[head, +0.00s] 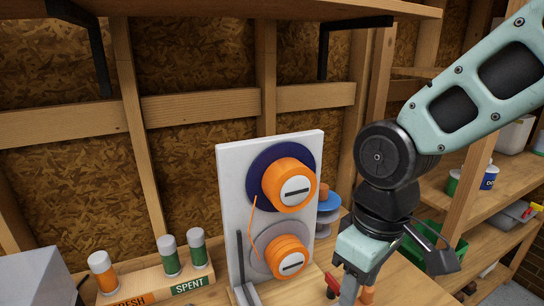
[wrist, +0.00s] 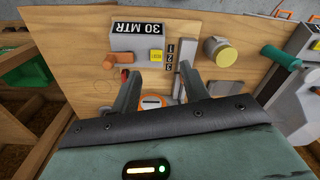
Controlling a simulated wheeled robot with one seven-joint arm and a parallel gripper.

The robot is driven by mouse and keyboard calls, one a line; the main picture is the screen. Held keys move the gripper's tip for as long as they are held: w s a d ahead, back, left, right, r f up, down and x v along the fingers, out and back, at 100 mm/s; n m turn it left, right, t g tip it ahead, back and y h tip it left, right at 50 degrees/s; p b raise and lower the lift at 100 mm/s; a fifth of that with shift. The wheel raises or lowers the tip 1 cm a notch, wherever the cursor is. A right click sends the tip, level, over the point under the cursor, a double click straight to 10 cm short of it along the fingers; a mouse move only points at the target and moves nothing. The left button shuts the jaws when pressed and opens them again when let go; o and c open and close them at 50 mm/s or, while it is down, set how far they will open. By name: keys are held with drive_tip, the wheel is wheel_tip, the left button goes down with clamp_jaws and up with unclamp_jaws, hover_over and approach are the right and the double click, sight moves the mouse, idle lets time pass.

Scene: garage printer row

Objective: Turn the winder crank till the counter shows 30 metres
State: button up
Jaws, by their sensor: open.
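I cannot tell which part is the crank, and no changing counter figure is readable. My gripper (wrist: 158,75) is open, its fingers apart over the bench, with an orange-and-white round part (wrist: 152,101) visible between them. In the head view my gripper (head: 350,290) points down right of the white panel, its fingertips out of frame.
The upright white panel (head: 225,175) carries two orange hubs, the upper (head: 291,188) and lower (head: 290,259), close left of my gripper. A rack (head: 205,290) marked FRESH and SPENT holds small bottles.

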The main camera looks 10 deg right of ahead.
drive_tip(key=s+a+f+n, duration=0.1)
drive_tip(key=s+a, duration=0.1)
drive_tip(key=s, duration=0.5)
drive_tip(key=shift+s+a, duration=0.2)
drive_tip(key=shift+a, duration=0.1)
drive_tip(key=shift+w, duration=0.1)
idle(0.5)
